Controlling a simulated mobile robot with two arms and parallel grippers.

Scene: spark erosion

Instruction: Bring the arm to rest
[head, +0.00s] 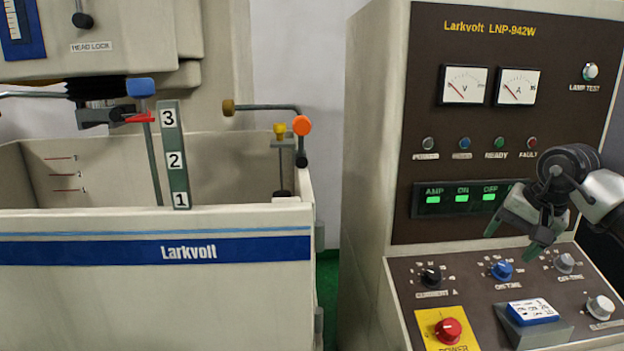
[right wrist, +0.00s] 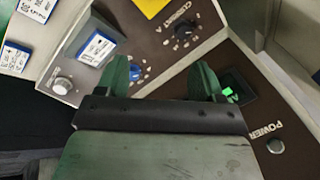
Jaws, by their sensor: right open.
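My right gripper (head: 512,240) is open and empty in the head view, in front of the control cabinet's lower panel, above the blue ON TIME knob (head: 502,270). Its arm comes in from the right edge. In the right wrist view its two green fingers (right wrist: 163,78) stand apart with nothing between them, and the blue knob (right wrist: 136,72) shows close to the left finger. My left gripper is in neither view.
A Larkvolt tank (head: 150,285) stands at left. A narrow gap with green floor (head: 327,290) separates them.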

